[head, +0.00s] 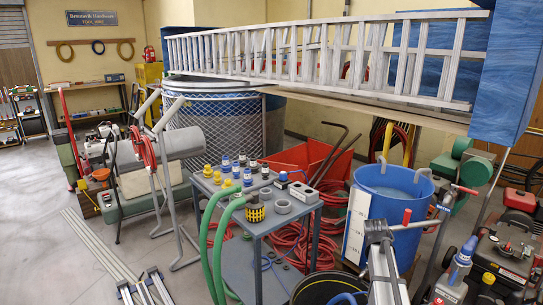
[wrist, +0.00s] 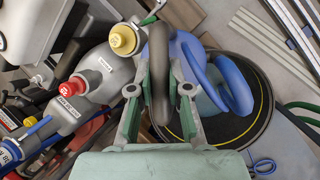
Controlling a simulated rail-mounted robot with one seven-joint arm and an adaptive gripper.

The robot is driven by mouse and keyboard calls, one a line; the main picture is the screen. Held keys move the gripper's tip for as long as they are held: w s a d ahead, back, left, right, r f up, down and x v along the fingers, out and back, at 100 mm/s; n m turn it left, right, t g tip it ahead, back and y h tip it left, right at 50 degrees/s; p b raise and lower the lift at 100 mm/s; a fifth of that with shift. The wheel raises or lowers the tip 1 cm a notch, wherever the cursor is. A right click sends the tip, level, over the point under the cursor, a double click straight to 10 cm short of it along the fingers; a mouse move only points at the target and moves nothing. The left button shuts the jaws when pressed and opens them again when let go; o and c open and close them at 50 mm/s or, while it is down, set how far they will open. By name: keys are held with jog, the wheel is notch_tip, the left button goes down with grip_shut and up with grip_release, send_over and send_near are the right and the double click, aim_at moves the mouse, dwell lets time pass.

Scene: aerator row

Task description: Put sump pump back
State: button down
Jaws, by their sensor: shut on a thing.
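In the wrist view my gripper (wrist: 158,95) is shut on the dark upright handle (wrist: 158,60) of what looks like the sump pump, with a blue body (wrist: 185,48). Much of the pump is hidden by the handle and the fingers. A thick blue loop (wrist: 240,85) is just right of the gripper, over a black disc with a yellow ring (wrist: 262,105). In the head view the disc (head: 312,288) and part of a blue curve (head: 346,298) show at the bottom edge; my gripper is not visible there.
Grey jugs with yellow (wrist: 123,39) and red (wrist: 67,88) caps crowd the gripper's left. A grey cart (head: 270,220) holds several capped fittings and green hoses (head: 212,245). A water-filled blue tub (head: 388,190) stands right of it. Rails (head: 105,250) lie on the left floor.

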jog(key=s+a+f+n+t+h+b, duration=0.1)
jog(key=a+n+t+h+b, duration=0.1)
jog(key=a+n+b, duration=0.55)
jog(key=s+a+f+n+t+h+b, duration=0.15)
jog(key=a+n+b, duration=0.35)
jog(key=a+b, duration=0.5)
notch_tip(320, 180, up, 18)
jog(key=a+m+g+y+p, duration=0.1)
jog(key=m+p, duration=0.4)
jog(key=p, duration=2.3)
jog(key=shift+a+f+p, duration=0.2)
jog(key=shift+p, duration=0.1)
jog(key=shift+m+g, duration=0.35)
